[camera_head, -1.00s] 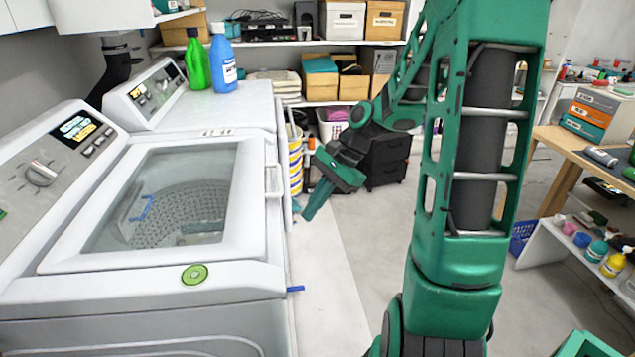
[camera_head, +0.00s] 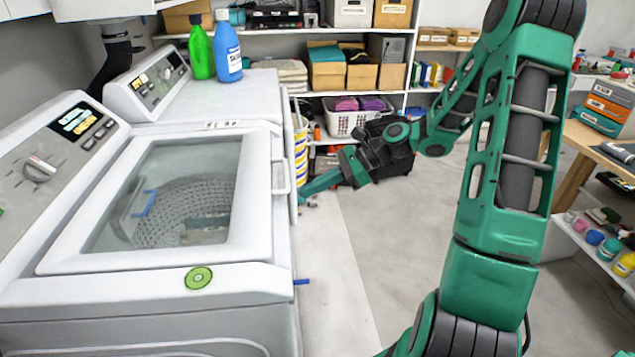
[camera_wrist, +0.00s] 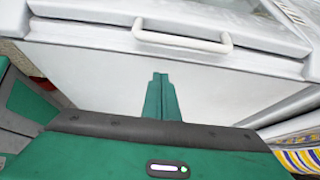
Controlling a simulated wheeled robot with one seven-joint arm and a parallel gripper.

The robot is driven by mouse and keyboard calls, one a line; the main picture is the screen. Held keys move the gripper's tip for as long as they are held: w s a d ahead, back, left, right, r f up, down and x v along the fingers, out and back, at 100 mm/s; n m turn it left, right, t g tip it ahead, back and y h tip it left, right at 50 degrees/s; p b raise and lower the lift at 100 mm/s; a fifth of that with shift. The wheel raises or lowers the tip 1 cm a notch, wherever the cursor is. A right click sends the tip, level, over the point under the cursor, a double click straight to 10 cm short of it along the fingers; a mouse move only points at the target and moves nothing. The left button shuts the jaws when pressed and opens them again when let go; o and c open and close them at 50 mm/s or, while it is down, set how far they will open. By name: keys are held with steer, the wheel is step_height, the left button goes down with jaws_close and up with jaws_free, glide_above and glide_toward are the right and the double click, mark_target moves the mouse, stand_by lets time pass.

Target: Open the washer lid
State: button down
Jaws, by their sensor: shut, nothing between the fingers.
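The white top-loading washer (camera_head: 150,285) stands at the left with its glass-windowed lid (camera_head: 170,195) down flat. A drum and something blue show through the glass. The white lid handle (camera_head: 285,178) is on the lid's right edge. In the wrist view the handle (camera_wrist: 182,42) spans the top middle. My gripper (camera_head: 304,196) is shut and empty, just right of the washer's side, its fingertips pointing left and lower than the handle. In the wrist view my gripper (camera_wrist: 160,78) points at the washer's side panel, below the handle and apart from it.
A second white machine (camera_head: 250,95) stands behind, carrying a green bottle (camera_head: 201,52) and a blue bottle (camera_head: 228,50). A striped yellow bin (camera_head: 300,150) is beyond the gripper. Shelves line the back. The floor right of the washer is clear.

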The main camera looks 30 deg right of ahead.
steer(key=shift+w+a+r, duration=0.3)
steer(key=shift+a+r, duration=0.3)
steer(key=shift+a, duration=0.3)
steer(key=shift+w+a+r, duration=0.25)
steer(key=shift+a+r, duration=0.3)
steer(key=shift+a, duration=0.3)
